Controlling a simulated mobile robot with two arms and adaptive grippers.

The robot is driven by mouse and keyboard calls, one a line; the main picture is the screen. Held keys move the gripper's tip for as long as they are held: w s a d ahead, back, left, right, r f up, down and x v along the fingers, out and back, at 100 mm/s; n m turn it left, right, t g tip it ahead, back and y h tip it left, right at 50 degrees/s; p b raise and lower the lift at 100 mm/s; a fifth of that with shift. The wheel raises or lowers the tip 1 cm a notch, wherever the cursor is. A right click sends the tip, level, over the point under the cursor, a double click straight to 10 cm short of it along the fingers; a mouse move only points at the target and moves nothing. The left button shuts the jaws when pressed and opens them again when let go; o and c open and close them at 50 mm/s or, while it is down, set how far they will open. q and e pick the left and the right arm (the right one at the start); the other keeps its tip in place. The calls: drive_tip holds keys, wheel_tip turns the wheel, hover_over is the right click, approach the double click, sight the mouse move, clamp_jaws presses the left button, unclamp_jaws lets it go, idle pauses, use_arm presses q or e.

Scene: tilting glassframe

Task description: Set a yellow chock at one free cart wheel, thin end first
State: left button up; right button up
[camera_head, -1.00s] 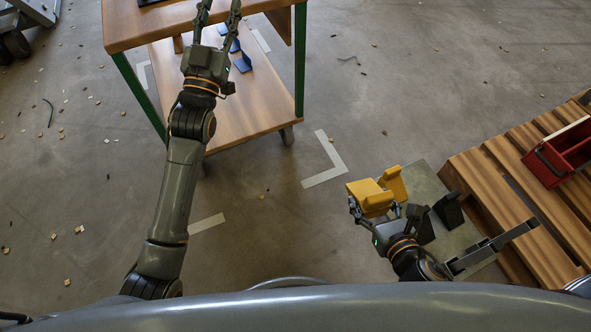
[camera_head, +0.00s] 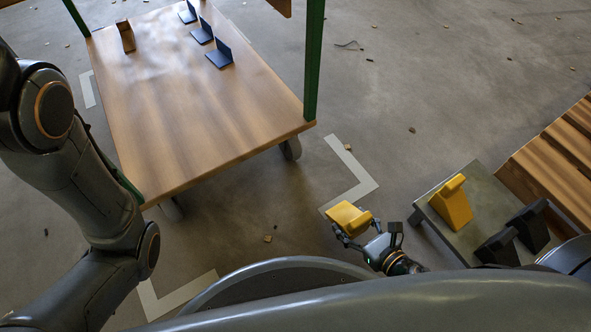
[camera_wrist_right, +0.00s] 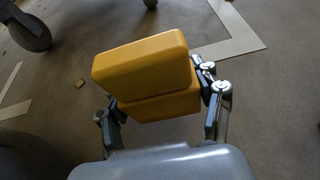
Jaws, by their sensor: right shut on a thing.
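My right gripper (camera_head: 356,229) is shut on a yellow chock (camera_head: 347,217), held in front of my body. The right wrist view shows the chock (camera_wrist_right: 140,65) between the fingers (camera_wrist_right: 158,104), its thick block nearest the camera; I cannot tell where its thin end points. The cart, with wooden deck (camera_head: 190,110) and green posts, shows one wheel (camera_head: 291,148) at its near right corner and another (camera_head: 171,209) at its near left. A wheel (camera_wrist_right: 28,32) also shows in the wrist view. No chock is seen at these wheels. My left gripper is out of view.
Another yellow chock (camera_head: 452,204) and two black ones (camera_head: 530,225) (camera_head: 497,248) stand on a grey plate (camera_head: 480,180) at right, beside a wooden pallet (camera_head: 550,165). White floor marks (camera_head: 362,178) lie near the cart. Floor between chock and cart is clear.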

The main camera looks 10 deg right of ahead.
drive_tip(key=w+a+p, duration=0.1)
drive_tip(key=w, duration=0.1)
drive_tip(key=w+a+p, duration=0.1)
drive_tip(key=w, duration=0.2)
drive_tip(key=w+a+p, duration=0.1)
drive_tip(key=w, duration=0.2)
drive_tip(key=shift+w+r, duration=0.15)
drive_tip(key=shift+w, duration=0.1)
hover_over(311, 184)
drive_tip(key=shift+f, duration=0.3)
drive_tip(key=shift+f+b, duration=1.7)
drive_tip(key=shift+f, duration=0.2)
drive_tip(key=o, duration=1.5)
drive_tip(key=shift+r, duration=0.1)
